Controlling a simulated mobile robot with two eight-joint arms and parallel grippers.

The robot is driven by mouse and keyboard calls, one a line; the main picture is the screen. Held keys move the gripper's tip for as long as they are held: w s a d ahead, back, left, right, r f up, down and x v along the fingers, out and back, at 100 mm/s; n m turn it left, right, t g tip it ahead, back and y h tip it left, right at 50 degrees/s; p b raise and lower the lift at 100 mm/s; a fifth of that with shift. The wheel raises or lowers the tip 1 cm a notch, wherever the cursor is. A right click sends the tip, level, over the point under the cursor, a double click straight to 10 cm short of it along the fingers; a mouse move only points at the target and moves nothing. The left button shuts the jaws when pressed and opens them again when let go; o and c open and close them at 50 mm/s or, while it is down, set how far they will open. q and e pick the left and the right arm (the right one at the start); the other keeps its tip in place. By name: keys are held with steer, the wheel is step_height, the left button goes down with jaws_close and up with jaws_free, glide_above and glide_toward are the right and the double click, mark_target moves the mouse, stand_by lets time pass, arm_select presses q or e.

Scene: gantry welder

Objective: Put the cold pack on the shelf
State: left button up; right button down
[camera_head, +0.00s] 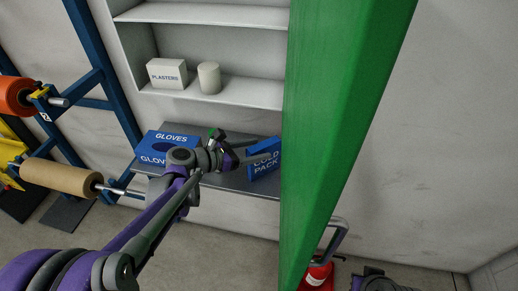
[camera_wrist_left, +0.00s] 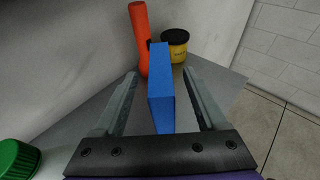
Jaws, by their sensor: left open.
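The blue cold pack (camera_head: 264,165) stands on edge on a grey counter (camera_head: 221,181) below the white wall shelves (camera_head: 245,92). The green post partly hides its right side in the head view. My left gripper (camera_head: 256,158) reaches in from the left and is at the pack. In the left wrist view the open fingers (camera_wrist_left: 160,76) stand on either side of the blue pack (camera_wrist_left: 161,100), with a visible gap on each side.
A gloves box (camera_head: 153,144) stands left on the counter. A plasters box (camera_head: 167,73) and white cylinder (camera_head: 209,78) occupy the shelf above. A large green post (camera_head: 335,130) blocks the right. An orange-red cylinder (camera_wrist_left: 139,38) and yellow jar (camera_wrist_left: 175,44) stand beyond the pack.

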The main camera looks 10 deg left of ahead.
arm_select(q)
steer(key=v, duration=1.1)
steer(key=s+d+f+m+g+y, duration=0.5)
steer(key=s+d+f+m, duration=0.2)
steer(key=s+f+m, duration=0.5)
steer(key=s+a+f+m+y, duration=0.1)
steer(key=s+m+y, duration=0.1)
steer(key=m, duration=0.5)
steer(key=s+a+f+m+y, duration=0.1)
steer(key=s+a+m+y, duration=0.1)
steer(key=s+m, duration=0.3)
steer(key=m+y, duration=0.1)
steer(key=m, duration=0.2)
steer(key=shift+a, duration=0.3)
steer(key=shift+f, duration=0.1)
